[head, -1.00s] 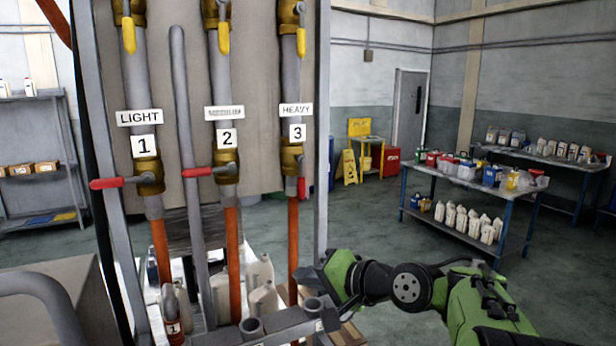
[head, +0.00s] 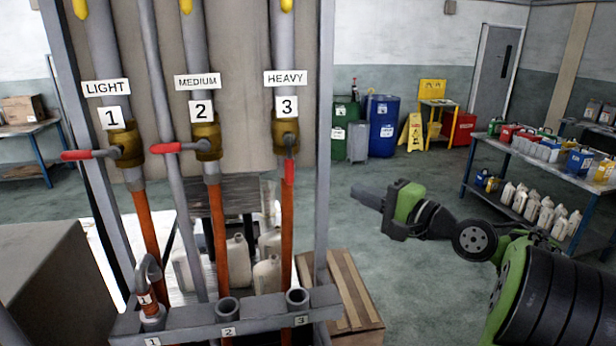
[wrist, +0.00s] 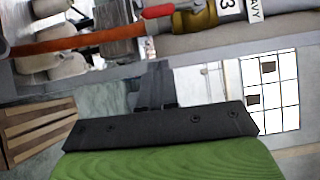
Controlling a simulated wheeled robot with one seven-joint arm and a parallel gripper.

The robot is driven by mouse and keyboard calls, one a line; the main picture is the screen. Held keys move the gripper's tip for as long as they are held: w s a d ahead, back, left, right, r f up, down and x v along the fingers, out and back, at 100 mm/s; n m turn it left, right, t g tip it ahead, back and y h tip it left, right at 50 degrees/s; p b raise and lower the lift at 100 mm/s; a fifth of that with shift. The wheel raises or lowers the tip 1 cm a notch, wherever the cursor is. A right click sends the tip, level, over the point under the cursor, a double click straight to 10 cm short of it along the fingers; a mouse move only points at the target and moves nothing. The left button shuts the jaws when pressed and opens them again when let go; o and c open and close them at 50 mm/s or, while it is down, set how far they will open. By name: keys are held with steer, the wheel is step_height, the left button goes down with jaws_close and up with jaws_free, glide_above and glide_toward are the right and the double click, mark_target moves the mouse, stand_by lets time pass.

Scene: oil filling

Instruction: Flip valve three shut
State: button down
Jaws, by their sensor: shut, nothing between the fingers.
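Valve three (head: 286,135) is a brass body on the HEAVY pipe, under the label 3. Its red handle (head: 289,173) points straight down, in line with the pipe. In the wrist view the same red handle (wrist: 158,11) lies along the pipe at the top. Valve one (head: 125,145) and valve two (head: 206,138) have red handles turned sideways to the left, across their pipes. My gripper (head: 362,197) is shut and empty, to the right of valve three and a little lower, apart from it. It also shows in the wrist view (wrist: 156,88).
A grey upright post (head: 323,150) stands between valve three and my gripper. Below is a grey rack (head: 255,308) with numbered sockets; a curved spout (head: 150,280) stands in socket one. Yellow handles hang above. A bottle table (head: 540,165) is at right, with open floor before it.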

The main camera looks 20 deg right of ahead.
steer(key=p, duration=0.3)
glide_toward(289, 160)
steer(key=w+d+f, duration=0.2)
steer(key=w+f, duration=0.1)
steer(key=w, duration=0.3)
steer(key=a, duration=0.2)
steer(key=shift+w+a+f, duration=0.25)
steer(key=shift+w+a, duration=0.05)
steer(key=shift+w, duration=0.05)
steer(key=shift+a+f+m+b, duration=0.15)
steer(key=shift+a+m+b, duration=0.05)
steer(key=shift+m+b, duration=0.1)
